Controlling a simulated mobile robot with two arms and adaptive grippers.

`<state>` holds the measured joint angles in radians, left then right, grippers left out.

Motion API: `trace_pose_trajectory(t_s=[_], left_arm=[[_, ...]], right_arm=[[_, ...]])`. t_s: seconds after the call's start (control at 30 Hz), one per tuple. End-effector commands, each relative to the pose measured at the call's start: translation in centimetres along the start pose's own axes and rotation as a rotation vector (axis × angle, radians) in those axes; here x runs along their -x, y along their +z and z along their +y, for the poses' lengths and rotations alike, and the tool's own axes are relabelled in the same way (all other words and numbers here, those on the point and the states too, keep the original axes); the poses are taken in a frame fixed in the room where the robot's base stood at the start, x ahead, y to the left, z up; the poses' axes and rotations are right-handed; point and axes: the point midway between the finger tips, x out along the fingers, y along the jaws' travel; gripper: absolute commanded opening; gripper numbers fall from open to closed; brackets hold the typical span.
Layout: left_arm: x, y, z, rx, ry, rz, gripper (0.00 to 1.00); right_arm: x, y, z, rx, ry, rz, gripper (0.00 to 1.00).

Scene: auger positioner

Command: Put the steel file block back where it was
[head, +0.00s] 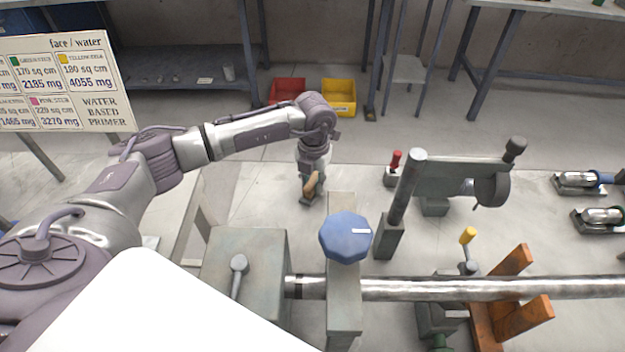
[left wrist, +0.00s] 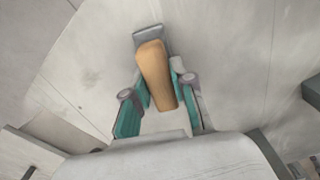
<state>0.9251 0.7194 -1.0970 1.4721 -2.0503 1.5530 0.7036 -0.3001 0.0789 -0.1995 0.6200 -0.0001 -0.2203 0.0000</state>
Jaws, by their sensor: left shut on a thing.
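The steel file block (head: 312,183) has a tan handle and a small grey steel end. My left gripper (head: 309,174) is shut on it, pointing down over the pale bench top behind the blue knob. In the left wrist view the block's tan handle (left wrist: 153,72) lies between the teal finger pads of the left gripper (left wrist: 160,93), with the grey end beyond it. I cannot tell whether the grey end touches the bench or is just above it. My right gripper is not in view.
A blue knob (head: 346,237) on a grey post and a long steel bar (head: 480,288) lie in front. An upright stand with a grey arm (head: 455,177) and orange supports (head: 512,309) are at right. Red (head: 287,91) and yellow (head: 339,96) bins sit behind. Bench around the gripper is mostly clear.

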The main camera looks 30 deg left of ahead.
Motion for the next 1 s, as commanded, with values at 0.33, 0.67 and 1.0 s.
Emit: trace_pose_trajectory(t_s=[0.33, 0.67, 1.0], left_arm=[[-0.1, 0.0, 0.0, 0.000, 0.000, 0.000, 0.45], [0.0, 0.0, 0.0, 0.000, 0.000, -0.001, 0.50], [4.9, 0.2, 0.0, -0.001, -0.001, -0.006, 0.50]], right_arm=[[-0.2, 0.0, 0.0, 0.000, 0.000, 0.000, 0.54], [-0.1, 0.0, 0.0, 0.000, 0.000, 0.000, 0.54], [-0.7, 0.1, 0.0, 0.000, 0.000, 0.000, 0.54]])
